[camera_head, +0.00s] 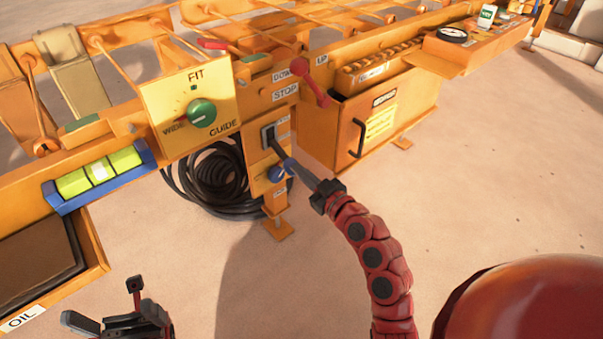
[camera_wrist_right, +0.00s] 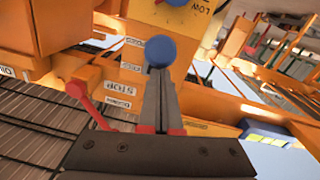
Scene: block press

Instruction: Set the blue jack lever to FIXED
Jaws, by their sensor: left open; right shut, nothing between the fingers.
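The blue jack lever's ball knob (camera_head: 289,165) stands out from a dark slot in the orange post, its rod slanting downward from the slot. In the right wrist view the blue ball (camera_wrist_right: 160,51) shows just beyond the fingertips. My right gripper (camera_head: 297,169) is shut and empty, its tips at or very near the ball; I cannot tell if they touch. It also shows in the right wrist view (camera_wrist_right: 160,75). The small labels by the slot are too blurred to read. My left gripper (camera_head: 115,312) is open and empty at the lower left, away from the lever.
A blue dial (camera_head: 275,174) sits right below the lever. A red-knobbed lever (camera_head: 315,85) stands above, near STOP. A green FIT/GUIDE knob (camera_head: 202,113) is to the left. A black hose coil (camera_head: 215,180) lies behind the post. An orange cabinet (camera_head: 385,115) stands to the right.

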